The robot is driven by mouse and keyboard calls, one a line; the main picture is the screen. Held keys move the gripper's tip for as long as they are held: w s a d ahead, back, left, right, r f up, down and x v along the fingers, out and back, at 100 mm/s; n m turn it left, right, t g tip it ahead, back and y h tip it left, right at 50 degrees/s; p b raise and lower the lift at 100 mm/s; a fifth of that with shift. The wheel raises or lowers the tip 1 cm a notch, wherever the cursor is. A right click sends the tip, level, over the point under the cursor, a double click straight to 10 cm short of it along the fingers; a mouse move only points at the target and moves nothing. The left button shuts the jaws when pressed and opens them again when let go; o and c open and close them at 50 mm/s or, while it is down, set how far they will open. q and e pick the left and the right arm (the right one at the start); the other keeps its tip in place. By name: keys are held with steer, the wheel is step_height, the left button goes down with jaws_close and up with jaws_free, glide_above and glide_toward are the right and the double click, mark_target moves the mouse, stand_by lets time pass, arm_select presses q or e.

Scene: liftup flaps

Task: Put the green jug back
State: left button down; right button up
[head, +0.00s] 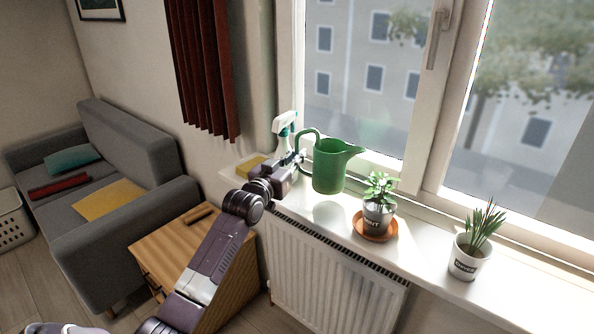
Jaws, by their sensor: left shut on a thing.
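The green jug (329,168) is by the window, over the left part of the white windowsill (427,251). It is about upright, with its spout to the right and its handle to the left. My left gripper (300,158) reaches in from the lower left and is shut on the jug's handle side. The fingertips are small and partly hidden at the handle. A bright patch shows on the sill below the jug, and I cannot tell for sure how far the base is above the sill. My right gripper does not show.
A spray bottle (284,124) and a yellow sponge (250,168) are at the sill's left end. A potted plant (378,214) on an orange saucer (361,232) and a white potted plant (465,262) stand to the right. A wooden cabinet (166,250) and a radiator (330,275) are below.

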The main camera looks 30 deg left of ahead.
arm_select(q)
steer(key=shift+f, duration=2.25)
steer(key=shift+f, duration=0.2)
steer(key=c, duration=2.1)
jaws_free()
steer(key=shift+f, duration=0.1)
steer(key=s, duration=0.4)
steer(key=s+d, duration=0.1)
steer(key=s, duration=0.7)
steer(key=shift+d+b, duration=0.3)
steer(key=shift+b, duration=0.1)
